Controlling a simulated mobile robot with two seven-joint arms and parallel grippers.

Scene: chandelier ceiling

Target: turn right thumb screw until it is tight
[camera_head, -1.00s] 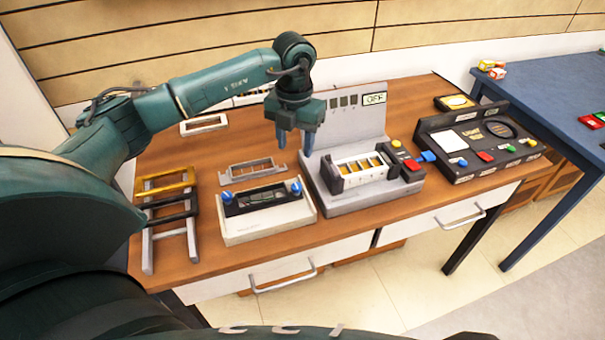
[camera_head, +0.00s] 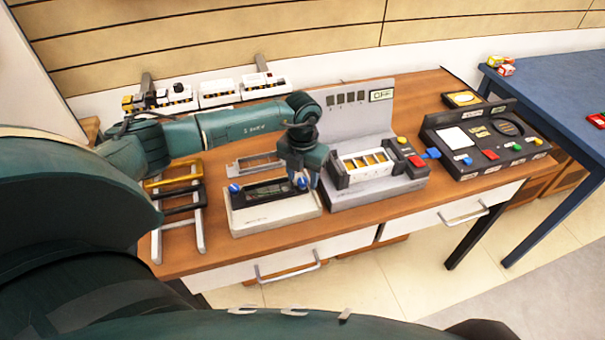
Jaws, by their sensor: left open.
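The white fixture box (camera_head: 275,215) stands at the front of the wooden table, with a dark panel (camera_head: 265,193) on top. A blue thumb screw (camera_head: 234,188) sits at the panel's left end. The right thumb screw (camera_head: 301,182) sits at its right end, partly hidden by my gripper. My right gripper is not in view.
A grey device (camera_head: 385,190) with an OFF display (camera_head: 381,95) stands close right of the box. A black console (camera_head: 485,145) is farther right. Racks (camera_head: 197,220) stand at the left. White units (camera_head: 215,95) line the back.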

